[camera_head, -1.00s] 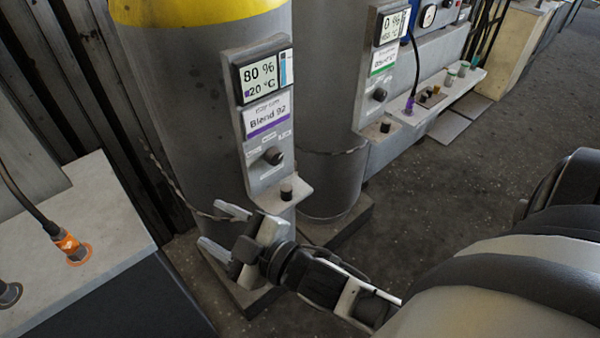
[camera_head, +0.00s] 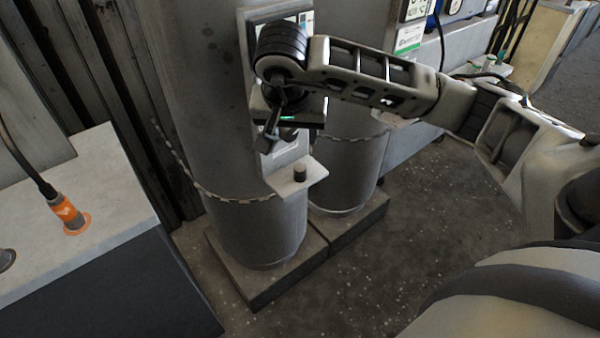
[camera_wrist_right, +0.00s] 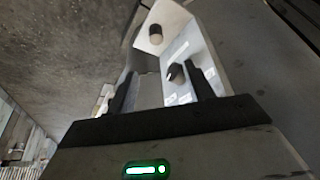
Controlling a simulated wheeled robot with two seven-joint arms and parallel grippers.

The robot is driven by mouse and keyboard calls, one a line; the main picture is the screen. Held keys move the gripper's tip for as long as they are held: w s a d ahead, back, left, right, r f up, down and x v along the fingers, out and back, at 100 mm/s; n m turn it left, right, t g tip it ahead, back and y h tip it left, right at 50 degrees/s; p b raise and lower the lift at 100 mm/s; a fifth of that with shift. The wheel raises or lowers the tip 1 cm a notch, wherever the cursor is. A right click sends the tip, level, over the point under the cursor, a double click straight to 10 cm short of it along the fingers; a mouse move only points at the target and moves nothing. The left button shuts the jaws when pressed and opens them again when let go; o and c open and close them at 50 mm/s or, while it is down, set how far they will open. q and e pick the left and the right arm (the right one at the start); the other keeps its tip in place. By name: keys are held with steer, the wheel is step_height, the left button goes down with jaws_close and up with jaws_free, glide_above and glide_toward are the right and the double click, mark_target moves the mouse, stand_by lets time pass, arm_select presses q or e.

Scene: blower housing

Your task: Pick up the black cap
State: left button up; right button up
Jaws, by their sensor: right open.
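A small black cap (camera_head: 300,173) stands upright on the little grey shelf (camera_head: 316,178) at the foot of the near cylinder's panel. In the right wrist view the cap (camera_wrist_right: 155,35) shows beyond the fingertips, its top lit pale. My right gripper (camera_head: 278,140) is in front of the panel, above the shelf and apart from the cap. In the wrist view my right gripper (camera_wrist_right: 163,78) is open, with a dark knob (camera_wrist_right: 176,74) of the panel showing between its fingers. My left gripper is not in view.
A pale bench (camera_head: 110,190) with an orange plug (camera_head: 70,214) is at left.

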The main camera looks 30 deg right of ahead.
glide_above(300, 167)
steer(key=a, duration=0.1)
steer(key=f, duration=0.8)
steer(key=shift+s+a+f, duration=0.2)
steer(key=shift+s, duration=0.15)
steer(key=shift+s+x, duration=0.2)
steer(key=shift+x, duration=1.15)
steer(key=shift+s+x, duration=0.2)
steer(key=shift+x, duration=1.15)
steer(key=c, duration=1)
